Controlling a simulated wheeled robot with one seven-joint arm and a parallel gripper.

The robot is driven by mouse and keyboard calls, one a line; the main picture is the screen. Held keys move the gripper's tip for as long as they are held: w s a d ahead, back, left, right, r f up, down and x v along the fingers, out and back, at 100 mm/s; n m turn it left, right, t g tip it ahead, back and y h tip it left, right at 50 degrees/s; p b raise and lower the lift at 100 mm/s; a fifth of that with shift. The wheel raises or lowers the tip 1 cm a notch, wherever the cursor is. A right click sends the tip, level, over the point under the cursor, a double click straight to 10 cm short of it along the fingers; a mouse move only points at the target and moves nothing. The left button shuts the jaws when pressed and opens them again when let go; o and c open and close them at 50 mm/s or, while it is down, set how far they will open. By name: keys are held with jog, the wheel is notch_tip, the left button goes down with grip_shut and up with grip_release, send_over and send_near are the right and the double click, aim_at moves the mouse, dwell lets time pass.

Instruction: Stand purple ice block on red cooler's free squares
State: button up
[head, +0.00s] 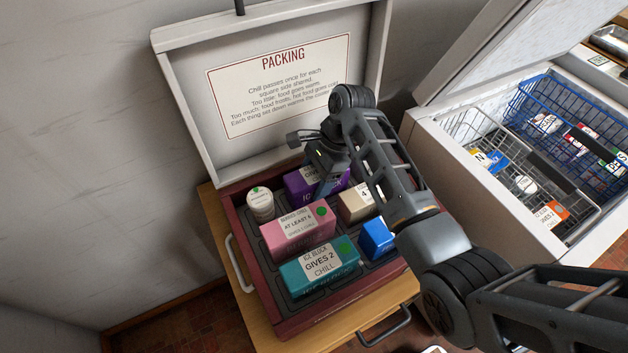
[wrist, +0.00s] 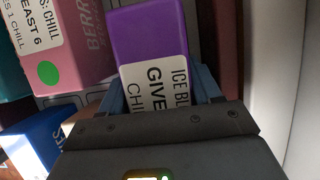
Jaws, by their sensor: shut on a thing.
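The purple ice block (head: 301,186) is at the back of the red cooler (head: 282,325), behind the pink box and right of a white round tub. It looks upright and level, but I cannot tell if it touches the cooler floor. My gripper (head: 325,180) is above it, with its fingers shut on the block. In the wrist view the purple block (wrist: 150,45) sits between the blue fingertips (wrist: 160,98), its white label facing up. Its lower sides are hidden.
In the cooler stand the pink box (head: 297,232), teal ice block (head: 318,270), white tub (head: 260,204), cream box (head: 356,203) and blue box (head: 377,238). The open lid (head: 270,85) rises behind. A freezer with a blue basket (head: 570,115) and a white basket (head: 500,150) stands right.

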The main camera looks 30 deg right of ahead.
jog(key=shift+f, duration=0.1)
jog(key=o, duration=1.2)
jog(key=shift+f, duration=0.1)
jog(key=p+v, duration=0.1)
jog(key=v, duration=1)
jog(key=shift+d+r+p, duration=0.25)
jog(key=shift+r+p, duration=0.3)
jog(key=shift+r, duration=0.05)
